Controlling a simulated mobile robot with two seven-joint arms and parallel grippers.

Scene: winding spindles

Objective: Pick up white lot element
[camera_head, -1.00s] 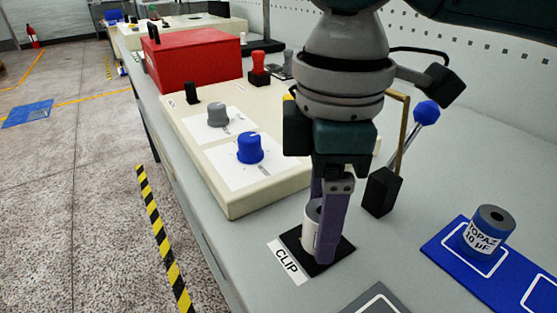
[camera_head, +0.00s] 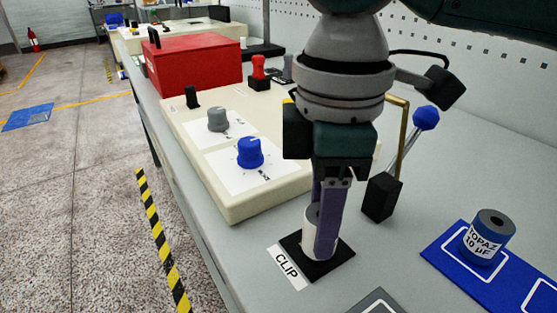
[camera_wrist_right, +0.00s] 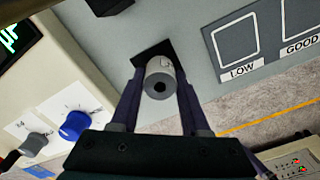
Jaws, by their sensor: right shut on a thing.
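The white lot element (camera_head: 308,234) is a small white cylinder with a grey top and a dark centre hole. It stands upright on the black square pad (camera_head: 334,266) beside the CLIP label (camera_head: 288,266). My right gripper (camera_head: 326,240) points down over the pad, its purple fingers shut around the cylinder. The right wrist view shows the cylinder (camera_wrist_right: 160,80) between the two fingertips, with the black pad (camera_wrist_right: 146,51) behind it. One finger partly hides the cylinder in the head view. My left gripper is not in view.
A blue cylinder labelled TOPAZ 10 µF (camera_head: 487,238) stands on a blue mat (camera_head: 440,255) at right. A lever with a blue ball (camera_head: 425,118) rises behind my gripper. A cream panel with a blue knob (camera_head: 250,153) and a red box (camera_head: 195,62) are at left.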

